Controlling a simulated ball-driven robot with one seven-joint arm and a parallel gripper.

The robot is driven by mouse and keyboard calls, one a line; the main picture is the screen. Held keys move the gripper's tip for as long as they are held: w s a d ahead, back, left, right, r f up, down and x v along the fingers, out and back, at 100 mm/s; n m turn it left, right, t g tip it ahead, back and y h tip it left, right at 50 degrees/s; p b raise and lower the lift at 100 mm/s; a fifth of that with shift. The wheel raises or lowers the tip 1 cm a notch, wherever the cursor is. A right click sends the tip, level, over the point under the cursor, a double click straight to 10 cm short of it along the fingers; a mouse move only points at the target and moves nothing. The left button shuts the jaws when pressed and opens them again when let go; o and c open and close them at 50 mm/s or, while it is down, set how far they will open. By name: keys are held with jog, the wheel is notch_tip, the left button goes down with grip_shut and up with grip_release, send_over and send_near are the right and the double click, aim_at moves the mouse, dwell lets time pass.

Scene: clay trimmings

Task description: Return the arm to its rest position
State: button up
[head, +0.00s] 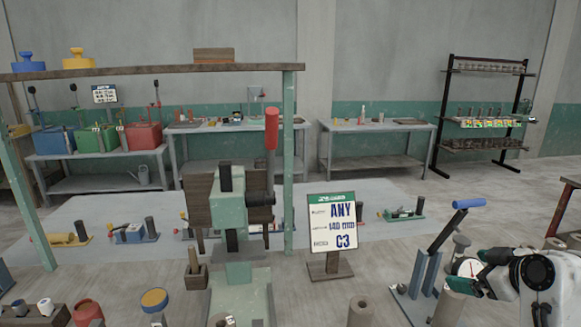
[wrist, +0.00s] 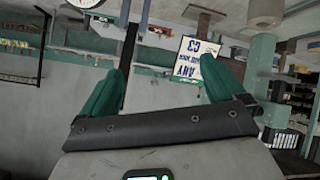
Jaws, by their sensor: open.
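My gripper (head: 482,270) is at the lower right of the head view, beside a white round dial and a lever stand. In the wrist view my gripper (wrist: 165,75) has its two green fingers spread wide apart. Nothing is held between them. My arm's pale wrist with a black round joint shows at the right edge of the head view. Most of the arm is outside the head view.
A blue-handled lever stand (head: 429,253) stands just left of my gripper. A sign (head: 332,223) and a green press (head: 229,205) stand further left. Grey cylinders (head: 361,312) stand in front.

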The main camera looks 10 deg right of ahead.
jog(key=s+a+f+m+g, duration=0.1)
jog(key=s+a+f, duration=0.2)
jog(key=s+f, duration=0.2)
jog(key=s+a+f+m+g, duration=0.1)
jog(key=s+a+f+g, duration=0.1)
jog(key=s+a+f, duration=0.2)
jog(key=s+a+f+m+g, duration=0.1)
jog(key=s+a+f+g, duration=0.1)
jog(key=s+a+f, duration=0.2)
jog(key=shift+s+a+f, duration=0.1)
jog(key=shift+s+f, duration=0.45)
jog(key=shift+f, duration=0.7)
jog(key=shift+s+a+f, duration=0.1)
jog(key=shift+s+f, duration=0.5)
jog(key=shift+f, duration=0.7)
jog(key=shift+s+a+f, duration=0.1)
jog(key=shift+s+f, duration=0.45)
jog(key=shift+f, duration=0.7)
jog(key=s+a+f+m+g, duration=0.1)
jog(key=s+a+f+g, duration=0.1)
jog(key=s, duration=0.7)
jog(key=s+a+f+m+g+h, duration=0.1)
jog(key=s+f+g, duration=0.2)
jog(key=s, duration=0.7)
notch_tip(320, 180, down, 2)
jog(key=shift+s+a+m, duration=0.25)
jog(key=shift+a+m, duration=0.15)
